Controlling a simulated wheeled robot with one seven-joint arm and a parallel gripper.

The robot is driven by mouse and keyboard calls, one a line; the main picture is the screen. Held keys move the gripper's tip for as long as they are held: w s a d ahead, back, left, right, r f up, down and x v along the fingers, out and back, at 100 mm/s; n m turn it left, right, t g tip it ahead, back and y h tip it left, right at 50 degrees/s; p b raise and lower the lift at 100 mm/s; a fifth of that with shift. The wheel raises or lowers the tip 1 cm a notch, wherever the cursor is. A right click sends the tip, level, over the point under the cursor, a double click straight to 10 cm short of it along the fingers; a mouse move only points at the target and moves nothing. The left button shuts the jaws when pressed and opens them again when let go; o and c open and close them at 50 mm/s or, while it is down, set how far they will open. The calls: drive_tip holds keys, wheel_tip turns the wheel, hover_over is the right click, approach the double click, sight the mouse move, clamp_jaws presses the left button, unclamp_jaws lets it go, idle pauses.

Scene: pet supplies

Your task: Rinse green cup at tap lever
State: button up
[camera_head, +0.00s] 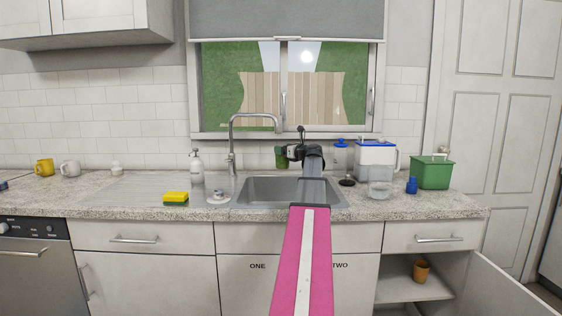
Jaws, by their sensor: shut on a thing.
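The green cup (280,158) is at the end of my gripper (287,152), above the sink (247,196) near its back edge. My gripper is shut on the cup and hides its right part. The cup is small in view, and whether it holds anything cannot be seen. The grey tap (232,127) rises behind the sink, and its spout bends right and ends above and slightly left of the cup. The tap lever (231,158) seems to be low on the tap's body. No running water is visible.
A soap bottle (196,168), a yellow-green sponge (175,198) and a round metal piece (218,197) are left of the sink. A clear jug (380,184), blue-lidded container (375,158) and green box (432,173) stand right. A cabinet door (500,284) hangs open lower right.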

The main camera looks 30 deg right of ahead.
drive_tip(key=shift+s+d, duration=0.1)
drive_tip(key=shift+d, duration=0.1)
drive_tip(key=s+a, duration=0.3)
drive_tip(key=s, duration=0.4)
drive_tip(key=shift+a, duration=0.4)
idle(0.5)
drive_tip(key=shift+s+r, duration=0.1)
drive_tip(key=shift+s, duration=0.05)
idle(1.1)
drive_tip(key=s+a+r, duration=0.2)
drive_tip(key=s+r, duration=0.1)
drive_tip(key=s, duration=0.1)
drive_tip(key=shift+a+r, duration=0.15)
drive_tip(key=shift+r, duration=0.25)
idle(0.8)
